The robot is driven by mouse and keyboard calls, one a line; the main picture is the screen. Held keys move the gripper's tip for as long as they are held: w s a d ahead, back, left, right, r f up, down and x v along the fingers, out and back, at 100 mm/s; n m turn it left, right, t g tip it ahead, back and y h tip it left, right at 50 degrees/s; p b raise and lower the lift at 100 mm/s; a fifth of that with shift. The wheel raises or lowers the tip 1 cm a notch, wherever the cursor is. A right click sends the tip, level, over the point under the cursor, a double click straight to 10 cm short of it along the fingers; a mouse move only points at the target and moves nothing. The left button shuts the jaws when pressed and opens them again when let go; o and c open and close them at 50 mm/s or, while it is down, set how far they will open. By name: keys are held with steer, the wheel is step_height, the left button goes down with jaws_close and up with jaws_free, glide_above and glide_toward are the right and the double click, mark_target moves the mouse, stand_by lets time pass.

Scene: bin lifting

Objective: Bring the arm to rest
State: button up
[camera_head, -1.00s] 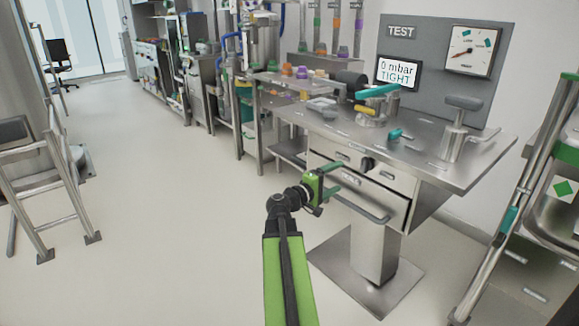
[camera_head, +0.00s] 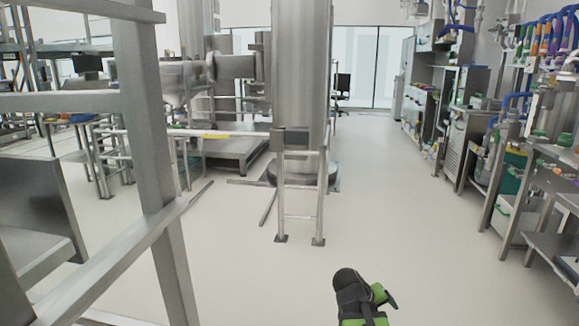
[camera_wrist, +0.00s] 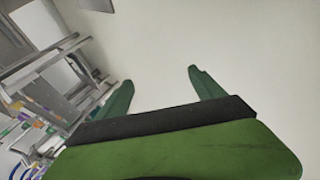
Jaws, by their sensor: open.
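My gripper (camera_head: 384,298) shows at the bottom of the head view, right of centre, low in front of my body. Its green fingers also show in the wrist view (camera_wrist: 160,76), spread apart with nothing between them. Beyond them is bare pale floor. In the head view only the dark wrist and a bit of the green gripper are visible; the rest of the arm is below the picture edge.
A grey metal frame (camera_head: 150,130) stands close on the left. A steel column (camera_head: 300,70) with a ladder-like stand (camera_head: 300,195) is ahead. Shelving and benches (camera_head: 480,150) line the right wall. The pale floor (camera_head: 370,190) between them is clear.

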steer(key=s+a+f+g+y, duration=0.1)
steer(key=s+a+f+y, duration=0.2)
steer(key=a, duration=0.5)
steer(key=s+a+f+g+y, duration=0.2)
steer(key=s+a+y, duration=0.15)
steer(key=a, duration=0.35)
step_height(320, 180, up, 34)
steer(key=a+p, duration=0.1)
steer(key=p, duration=3.3)
steer(key=shift+s+a+r+m, duration=0.2)
steer(key=shift+s+m, duration=0.05)
steer(key=shift+m, duration=0.05)
steer(key=shift+y, duration=0.25)
